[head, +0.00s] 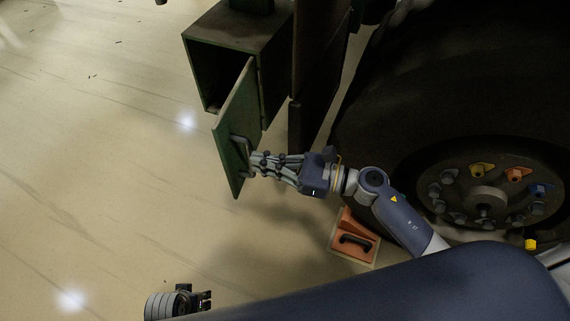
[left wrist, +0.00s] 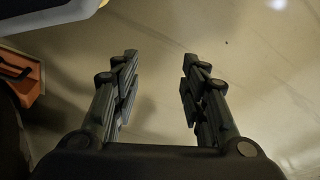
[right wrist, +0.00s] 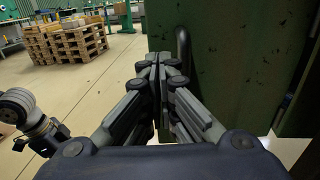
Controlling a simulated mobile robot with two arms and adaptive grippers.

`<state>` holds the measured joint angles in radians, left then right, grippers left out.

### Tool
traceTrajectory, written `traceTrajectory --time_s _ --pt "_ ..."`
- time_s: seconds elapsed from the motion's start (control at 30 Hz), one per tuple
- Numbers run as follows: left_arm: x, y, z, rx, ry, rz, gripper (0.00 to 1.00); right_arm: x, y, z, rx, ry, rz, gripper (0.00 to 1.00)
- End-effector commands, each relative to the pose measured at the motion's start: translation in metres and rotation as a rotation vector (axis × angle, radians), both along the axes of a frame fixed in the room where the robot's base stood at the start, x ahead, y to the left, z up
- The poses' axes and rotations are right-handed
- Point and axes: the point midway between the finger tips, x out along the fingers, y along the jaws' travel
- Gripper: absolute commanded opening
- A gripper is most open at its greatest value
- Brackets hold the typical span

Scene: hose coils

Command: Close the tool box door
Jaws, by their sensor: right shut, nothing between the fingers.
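The green tool box (head: 238,45) hangs at the top of the head view with its front open. Its green door (head: 234,120) stands swung outward, and a bar handle (head: 240,150) sits on its face. My right gripper (head: 256,163) is shut and empty at the door's right face, close by the handle. In the right wrist view the shut fingers (right wrist: 160,62) overlap the left edge of the door (right wrist: 235,75), beside the handle (right wrist: 182,50); contact is unclear. My left gripper (head: 206,300) is low in the head view; its fingers (left wrist: 160,75) are apart and empty over floor.
A big black wheel (head: 400,90) with a bolted hub stands right of the box. An orange wedge with a black handle (head: 357,244) lies on the floor below it. Wooden pallets (right wrist: 65,42) stand far off. The floor (head: 90,150) left of the door is clear.

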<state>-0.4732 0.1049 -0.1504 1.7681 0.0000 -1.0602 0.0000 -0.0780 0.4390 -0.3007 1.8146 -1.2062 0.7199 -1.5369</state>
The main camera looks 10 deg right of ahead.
Motion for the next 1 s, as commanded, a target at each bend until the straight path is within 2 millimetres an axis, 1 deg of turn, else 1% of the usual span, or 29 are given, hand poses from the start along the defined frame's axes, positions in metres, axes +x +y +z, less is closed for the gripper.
traceTrajectory --time_s 0.03,0.1,0.2,0.3,0.47,1.0 --pt "-0.001 0.000 -0.003 -0.001 0.002 0.000 0.40 0.006 0.010 0.003 0.004 -0.001 0.000 0.00" --pt "-0.003 0.000 -0.008 0.000 0.006 -0.001 0.40 0.011 0.021 0.002 0.003 0.000 0.001 0.00" --pt "-0.005 0.000 -0.014 0.001 0.008 -0.002 0.40 0.018 0.034 0.001 0.002 0.000 -0.001 0.00" --pt "-0.006 0.000 -0.017 0.000 0.009 -0.002 0.40 0.023 0.042 0.001 0.002 0.000 -0.002 0.00" --pt "-0.008 0.001 -0.020 0.000 0.010 -0.002 0.40 0.025 0.048 0.000 0.002 0.001 -0.001 0.00" --pt "-0.007 0.000 -0.020 -0.001 0.009 -0.002 0.40 0.028 0.051 0.000 0.002 0.001 -0.021 0.00"
